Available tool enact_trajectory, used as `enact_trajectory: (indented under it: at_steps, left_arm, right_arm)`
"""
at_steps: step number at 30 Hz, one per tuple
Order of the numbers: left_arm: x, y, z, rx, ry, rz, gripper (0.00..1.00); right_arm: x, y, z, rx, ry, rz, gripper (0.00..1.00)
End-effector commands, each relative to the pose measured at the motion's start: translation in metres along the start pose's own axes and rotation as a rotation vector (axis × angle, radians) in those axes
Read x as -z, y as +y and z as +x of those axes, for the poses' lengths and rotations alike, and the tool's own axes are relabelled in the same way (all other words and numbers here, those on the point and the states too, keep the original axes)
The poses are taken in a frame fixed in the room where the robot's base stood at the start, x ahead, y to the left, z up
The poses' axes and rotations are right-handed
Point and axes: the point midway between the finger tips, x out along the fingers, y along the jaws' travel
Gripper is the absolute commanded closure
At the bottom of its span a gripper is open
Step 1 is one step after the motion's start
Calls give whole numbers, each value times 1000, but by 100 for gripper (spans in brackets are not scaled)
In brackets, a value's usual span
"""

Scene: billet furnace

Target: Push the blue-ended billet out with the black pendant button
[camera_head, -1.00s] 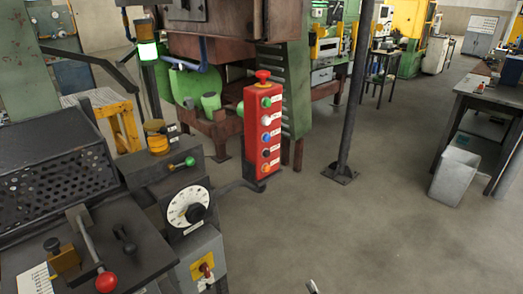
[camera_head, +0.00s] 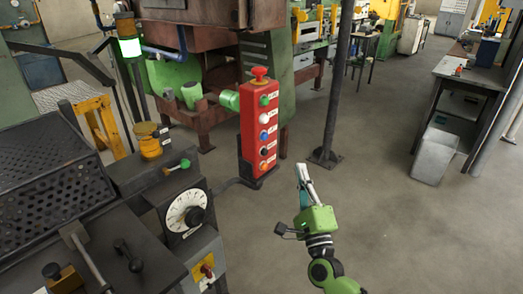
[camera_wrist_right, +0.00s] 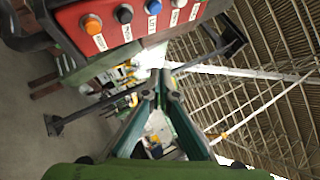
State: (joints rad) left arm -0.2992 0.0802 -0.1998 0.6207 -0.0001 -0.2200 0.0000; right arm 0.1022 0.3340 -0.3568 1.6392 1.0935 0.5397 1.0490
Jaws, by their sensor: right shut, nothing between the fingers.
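The black button (camera_head: 263,152) is second from the bottom. In the right wrist view, the black button (camera_wrist_right: 124,14) lies between orange and blue at the upper left. My right gripper (camera_head: 300,171) is shut and empty, to the right of the pendant and apart from it. Its fingers show in the right wrist view (camera_wrist_right: 164,84). My left gripper is not in view. I cannot make out the blue-ended billet.
A control console with a white dial (camera_head: 187,211) stands left of the pendant. A dark post (camera_head: 336,85) rises behind my right gripper. A bench (camera_head: 470,82) and grey bin (camera_head: 435,155) stand at the right.

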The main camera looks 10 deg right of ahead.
Motion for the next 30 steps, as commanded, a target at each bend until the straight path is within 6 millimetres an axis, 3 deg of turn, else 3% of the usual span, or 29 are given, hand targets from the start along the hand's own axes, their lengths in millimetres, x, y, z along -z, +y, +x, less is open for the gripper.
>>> enact_trajectory:
  at_steps: [14, 30]
  left_arm:
    - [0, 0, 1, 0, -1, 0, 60]
    - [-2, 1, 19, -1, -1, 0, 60]
  right_arm:
    - [-3, 2, 4, 3, 0, 5, 100]
    - [-37, 38, 51, 3, 1, 5, 100]
